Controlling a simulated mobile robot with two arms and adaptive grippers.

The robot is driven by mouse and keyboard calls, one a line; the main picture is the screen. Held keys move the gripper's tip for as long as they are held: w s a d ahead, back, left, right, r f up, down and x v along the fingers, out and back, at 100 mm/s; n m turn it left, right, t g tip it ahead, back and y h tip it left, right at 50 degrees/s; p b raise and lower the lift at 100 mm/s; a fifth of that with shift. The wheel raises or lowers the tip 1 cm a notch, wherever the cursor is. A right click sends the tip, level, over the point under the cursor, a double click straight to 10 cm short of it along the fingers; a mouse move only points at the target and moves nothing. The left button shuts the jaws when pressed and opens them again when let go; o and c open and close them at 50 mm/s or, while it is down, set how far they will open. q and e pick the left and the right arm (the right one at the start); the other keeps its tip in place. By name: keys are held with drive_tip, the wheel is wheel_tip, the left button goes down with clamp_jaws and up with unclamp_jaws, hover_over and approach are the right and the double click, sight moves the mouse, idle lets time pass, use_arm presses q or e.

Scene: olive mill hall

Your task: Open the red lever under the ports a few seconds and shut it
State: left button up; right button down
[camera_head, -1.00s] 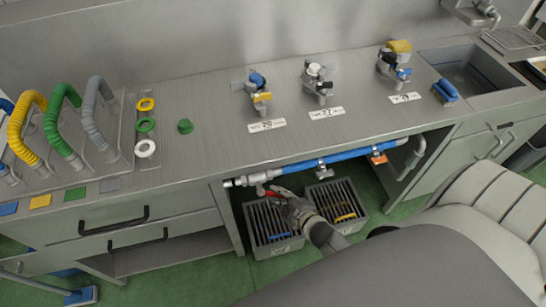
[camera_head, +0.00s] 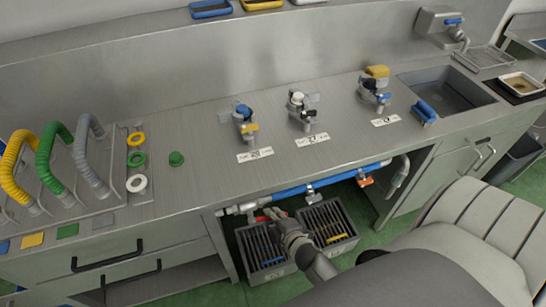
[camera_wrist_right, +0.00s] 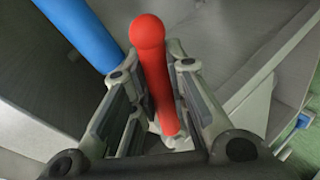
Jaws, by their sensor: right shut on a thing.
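The red lever (camera_head: 264,218) sits on the pipe under the counter, below the ports. In the right wrist view it is a red rod with a rounded end (camera_wrist_right: 148,35), standing between the two fingers. My right gripper (camera_head: 280,216) is shut on the lever, and its fingers partly cover it in the head view. The blue pipe (camera_head: 330,178) runs along under the counter edge. Three ports stand on the counter: left (camera_head: 244,122), middle (camera_head: 303,108) and right (camera_head: 374,90). My left gripper is not in view.
Two slatted grey crates, left (camera_head: 262,252) and right (camera_head: 328,222), stand on the floor below the pipe. An orange lever (camera_head: 366,181) is further right on the pipe. Coloured hoses (camera_head: 50,160) stand at the left. A sink (camera_head: 450,92) is at the right.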

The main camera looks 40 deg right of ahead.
drive_tip(key=c, duration=1.4)
unclamp_jaws()
drive_tip(key=shift+r, duration=0.1)
